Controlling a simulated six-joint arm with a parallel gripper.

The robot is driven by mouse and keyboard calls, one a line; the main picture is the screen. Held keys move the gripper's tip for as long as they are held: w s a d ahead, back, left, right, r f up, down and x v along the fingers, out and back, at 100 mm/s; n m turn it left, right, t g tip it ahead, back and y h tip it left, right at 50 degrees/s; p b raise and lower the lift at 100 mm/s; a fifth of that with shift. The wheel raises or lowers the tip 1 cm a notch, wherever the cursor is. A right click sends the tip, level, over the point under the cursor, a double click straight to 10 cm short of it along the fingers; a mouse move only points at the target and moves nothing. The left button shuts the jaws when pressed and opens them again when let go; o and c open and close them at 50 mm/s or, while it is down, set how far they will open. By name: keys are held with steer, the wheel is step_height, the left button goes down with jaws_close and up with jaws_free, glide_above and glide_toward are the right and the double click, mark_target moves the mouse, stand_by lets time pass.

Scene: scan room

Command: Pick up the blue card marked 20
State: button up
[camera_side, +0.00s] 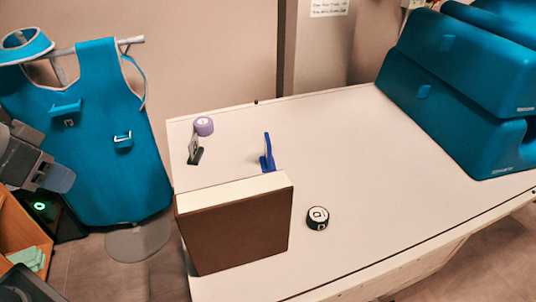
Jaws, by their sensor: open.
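A blue card (267,148) stands upright, close to edge-on to the view, on the white table behind a brown box. The number on it cannot be read from here. The box hides none or only the lowest part of it. My gripper (58,178) is at the far left edge, dark grey, in front of the blue apron and well apart from the card. It is open, and nothing shows between its fingers.
The brown box (235,230) stands at the table's front left. A dark card (195,150) stands upright left of the blue card. A purple roll (204,126) and a black-and-white roll (318,219) are on the table (400,200). Blue cushions (455,90) fill the right back.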

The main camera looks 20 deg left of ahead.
steer(key=shift+o, duration=0.4)
steer(key=o, duration=0.9)
steer(key=w+d+r+n, duration=0.2)
steer(key=w+r+n, duration=0.25)
steer(key=w, duration=0.35)
steer(key=n+g+h, duration=0.3)
steer(key=n+h, duration=0.1)
steer(key=n, duration=1.6)
glide_above(267, 138)
steer(key=s+a, duration=0.3)
steer(key=a, duration=0.1)
step_height(267, 138, down, 10)
steer(key=x, duration=1.4)
steer(key=shift+w+r, duration=0.1)
